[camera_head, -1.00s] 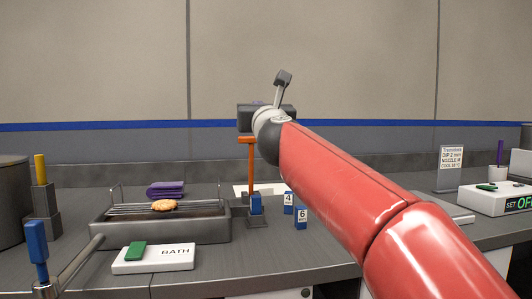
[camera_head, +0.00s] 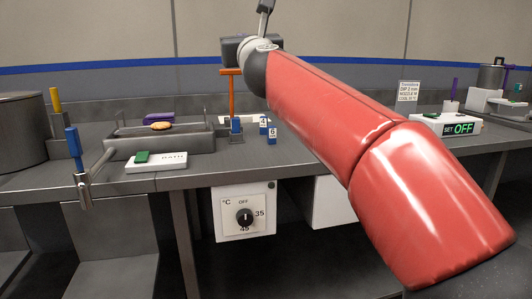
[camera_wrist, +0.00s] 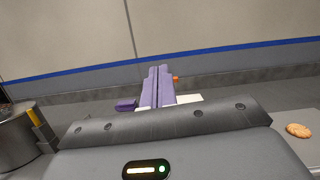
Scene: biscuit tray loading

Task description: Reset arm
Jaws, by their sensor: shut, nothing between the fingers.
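My red arm reaches forward over the bench in the head view, and its dark gripper body (camera_head: 235,48) is above the bench at the back. Its fingers are hidden there. In the wrist view, my gripper (camera_wrist: 158,72) shows two purple fingers pressed together, with nothing between them. A biscuit (camera_head: 161,126) rests on the rack over the grey bath (camera_head: 190,143) at the left, apart from my gripper. A biscuit also shows at the right of the wrist view (camera_wrist: 299,131); I cannot tell if it is the same one.
An orange T-shaped stand (camera_head: 231,95) rises near my gripper. A large pot (camera_head: 20,130) and a blue-handled lever (camera_head: 74,145) are at the left. Small numbered blue blocks (camera_head: 272,134) stand mid-bench. A control box reading OFF (camera_head: 450,127) is at the right. A dial panel (camera_head: 244,212) hangs below the bench edge.

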